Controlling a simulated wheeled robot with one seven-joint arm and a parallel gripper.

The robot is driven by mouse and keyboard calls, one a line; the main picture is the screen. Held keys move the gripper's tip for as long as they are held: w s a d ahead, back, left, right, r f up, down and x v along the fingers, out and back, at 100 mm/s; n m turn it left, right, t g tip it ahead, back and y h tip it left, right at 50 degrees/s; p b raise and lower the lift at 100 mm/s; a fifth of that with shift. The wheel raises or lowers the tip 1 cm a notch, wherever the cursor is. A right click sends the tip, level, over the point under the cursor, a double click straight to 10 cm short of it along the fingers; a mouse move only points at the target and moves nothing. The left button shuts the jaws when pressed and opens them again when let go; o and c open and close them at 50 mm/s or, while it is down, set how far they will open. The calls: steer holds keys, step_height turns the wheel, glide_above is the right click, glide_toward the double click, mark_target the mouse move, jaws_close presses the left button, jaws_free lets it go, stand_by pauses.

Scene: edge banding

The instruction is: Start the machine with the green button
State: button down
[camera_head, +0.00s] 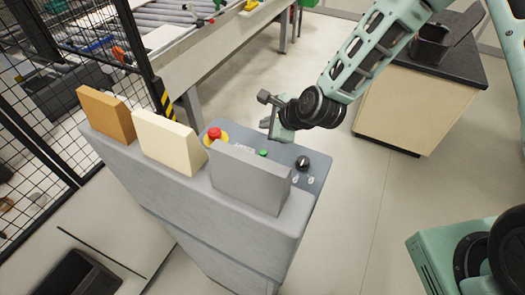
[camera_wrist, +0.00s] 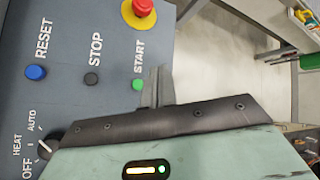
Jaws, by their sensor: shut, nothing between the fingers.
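The green START button (camera_head: 264,153) sits on the sloped blue-grey control panel (camera_head: 318,172). In the wrist view the green button (camera_wrist: 138,84) is just left of my fingertips, beside its START label. My gripper (camera_head: 268,122) is shut and empty above the panel's far side. In the wrist view my gripper (camera_wrist: 154,76) shows its fingers together near the button; I cannot tell whether they touch it. The button looks unlit.
A red emergency stop (camera_head: 214,133) on yellow sits near the button. The wrist view shows a blue RESET button (camera_wrist: 36,72), a black STOP button (camera_wrist: 91,79) and a HEAT selector knob (camera_wrist: 47,147). A grey upright block (camera_head: 250,180) partly hides the panel.

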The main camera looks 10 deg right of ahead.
mark_target(266, 154)
steer(key=shift+f+b, duration=3.25)
steer(key=shift+f, duration=1.1)
steer(key=shift+f, duration=0.15)
steer(key=shift+f+b, duration=0.25)
steer(key=shift+b, duration=0.15)
